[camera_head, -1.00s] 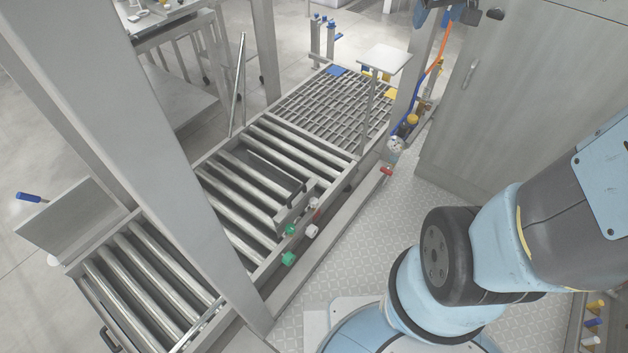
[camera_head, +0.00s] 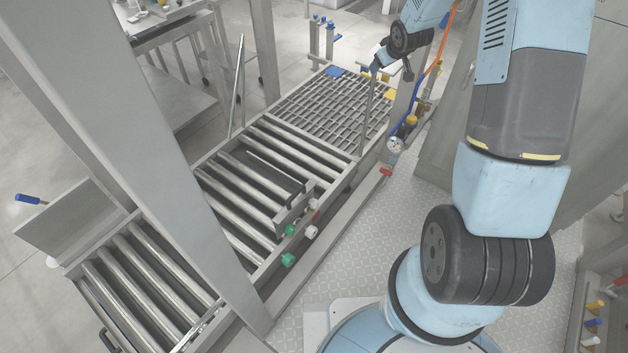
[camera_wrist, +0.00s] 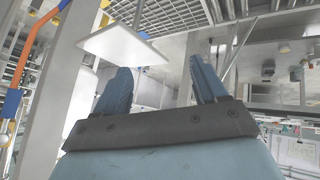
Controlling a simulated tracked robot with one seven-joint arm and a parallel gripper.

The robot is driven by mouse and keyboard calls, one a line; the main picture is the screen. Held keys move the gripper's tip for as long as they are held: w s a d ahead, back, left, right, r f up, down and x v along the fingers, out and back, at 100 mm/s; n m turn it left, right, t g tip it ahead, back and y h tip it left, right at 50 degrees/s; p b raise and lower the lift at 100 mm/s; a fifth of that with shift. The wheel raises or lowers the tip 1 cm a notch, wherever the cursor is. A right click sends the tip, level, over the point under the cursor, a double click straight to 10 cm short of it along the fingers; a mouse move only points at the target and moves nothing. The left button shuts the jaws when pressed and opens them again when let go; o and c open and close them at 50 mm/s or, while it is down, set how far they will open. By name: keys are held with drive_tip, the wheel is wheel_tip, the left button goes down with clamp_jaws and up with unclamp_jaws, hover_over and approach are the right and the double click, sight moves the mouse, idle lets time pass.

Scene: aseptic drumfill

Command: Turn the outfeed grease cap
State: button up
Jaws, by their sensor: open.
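I cannot single out the outfeed grease cap for sure. Along the side rail of the roller conveyor (camera_head: 250,190) sit small coloured knobs or caps: a green one (camera_head: 288,259), another green one (camera_head: 290,230), a white one (camera_head: 311,232) and a red one (camera_head: 316,216). My gripper (camera_head: 378,64) is far from these, up at the grating's far right, by a post with a white plate. In the wrist view my gripper (camera_wrist: 160,82) is open and empty, its two blue-grey fingers apart. The white plate (camera_wrist: 121,46) shows beyond the left finger.
A grating (camera_head: 325,112) continues the conveyor. Right of it are a gauge (camera_head: 394,146), a yellow fitting (camera_head: 411,120), a red valve handle (camera_head: 386,171) and an orange hose (camera_head: 440,55). A steel upright (camera_head: 150,130) crosses the left. The tread-plate floor (camera_head: 350,235) is clear.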

drive_tip(key=w+a+f+n+y, duration=0.2)
drive_tip(key=w+f, duration=0.1)
drive_tip(key=f, duration=1.4)
drive_tip(key=t+y, duration=0.2)
drive_tip(key=y, duration=0.4)
approach(316, 204)
drive_tip(key=x, duration=1)
drive_tip(key=shift+w+a+f, duration=0.1)
drive_tip(key=shift+w+f, duration=0.05)
drive_tip(key=c, duration=1)
drive_tip(key=shift+c, duration=0.2)
